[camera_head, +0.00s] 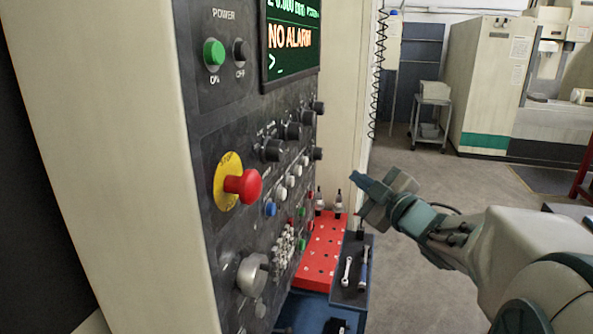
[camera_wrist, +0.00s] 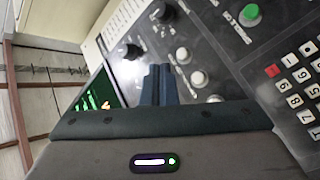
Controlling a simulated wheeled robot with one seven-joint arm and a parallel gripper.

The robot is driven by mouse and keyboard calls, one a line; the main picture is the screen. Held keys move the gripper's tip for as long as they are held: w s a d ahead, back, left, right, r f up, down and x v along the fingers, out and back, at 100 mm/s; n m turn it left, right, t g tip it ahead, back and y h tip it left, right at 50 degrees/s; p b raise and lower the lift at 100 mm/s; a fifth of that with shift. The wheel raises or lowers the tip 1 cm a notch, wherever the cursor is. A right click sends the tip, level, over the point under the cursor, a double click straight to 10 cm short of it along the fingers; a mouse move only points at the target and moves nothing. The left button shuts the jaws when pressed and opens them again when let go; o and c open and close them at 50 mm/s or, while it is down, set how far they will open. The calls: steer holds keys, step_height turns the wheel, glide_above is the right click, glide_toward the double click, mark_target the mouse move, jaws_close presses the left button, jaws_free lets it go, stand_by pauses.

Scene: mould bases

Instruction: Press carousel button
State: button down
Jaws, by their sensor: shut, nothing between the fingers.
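My gripper (camera_head: 358,179) is shut and empty, its dark blue fingertips pointing left towards the control panel (camera_head: 232,130) of the machine. In the wrist view the closed fingers (camera_wrist: 159,72) stand before the panel, beside a row of white round buttons (camera_wrist: 183,54). The same kind of white buttons (camera_head: 281,194) shows in the head view, with a blue button (camera_head: 270,208) at the row's near end. I cannot read which button is labelled carousel. The fingers appear apart from the panel in the head view; in the wrist view the gap is hard to judge.
A red emergency stop (camera_head: 243,185) and black knobs (camera_head: 272,151) stick out from the panel. A keypad (camera_wrist: 300,85) and green button (camera_wrist: 250,14) show in the wrist view. A red rack (camera_head: 318,250) and tool tray (camera_head: 350,285) stand below. Floor beyond is open.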

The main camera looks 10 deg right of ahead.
mark_target(298, 170)
steer(key=w+a+b, duration=0.2)
steer(key=w+a, duration=0.1)
steer(key=a, duration=0.5)
steer(key=shift+w, duration=0.2)
stand_by(0.3)
steer(key=shift+a, duration=0.1)
stand_by(1.8)
steer(key=shift+w+a+b, duration=0.15)
steer(key=shift+a+b, duration=0.2)
steer(key=shift+b, duration=0.15)
